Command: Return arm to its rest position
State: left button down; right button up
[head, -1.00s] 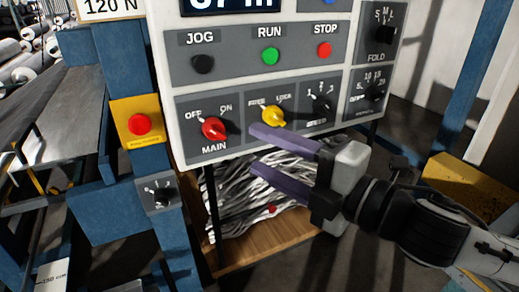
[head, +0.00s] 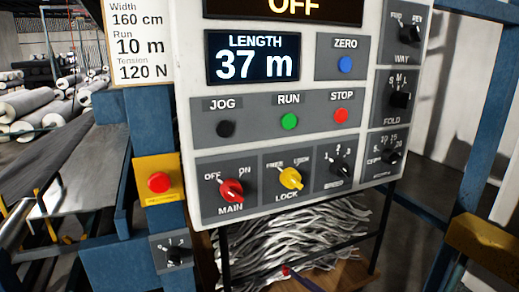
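My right arm is almost out of the head view. Only a thin purple sliver, which looks like a fingertip of my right gripper (head: 304,281), shows at the bottom edge, below the control panel (head: 310,144) and in front of the heap of grey strips (head: 300,235). The rest of that gripper is out of frame, so its opening is hidden. It is apart from the panel. My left gripper is not in view. The panel has a red MAIN knob (head: 231,190) and a yellow LOCK knob (head: 290,178). The length display (head: 254,58) reads 37 m.
A red button on a yellow plate (head: 159,183) sits on the blue post left of the panel. A small black dial (head: 174,253) is below it. Grey rolls (head: 40,105) lie at the far left. A yellow block (head: 485,238) stands at the right.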

jog(key=s+d+f+m+g+h, duration=0.1)
jog(key=s+d+f+m+h, duration=0.1)
jog(key=s+f, duration=0.4)
jog(key=s+d+f+m+g+h, duration=0.2)
jog(key=s+d+f+m, duration=0.3)
jog(key=f, duration=0.8)
jog(key=s+d+f+m+g+h, duration=0.1)
jog(key=s+d+f+m+h, duration=0.1)
jog(key=s+f+m, duration=0.3)
jog(key=s+d+f, duration=0.1)
jog(key=s+f, duration=0.3)
jog(key=f, duration=0.1)
jog(key=shift+s+d+f+g+h, duration=0.15)
jog(key=shift+d+f+g+h, duration=0.15)
jog(key=shift+d+g, duration=0.1)
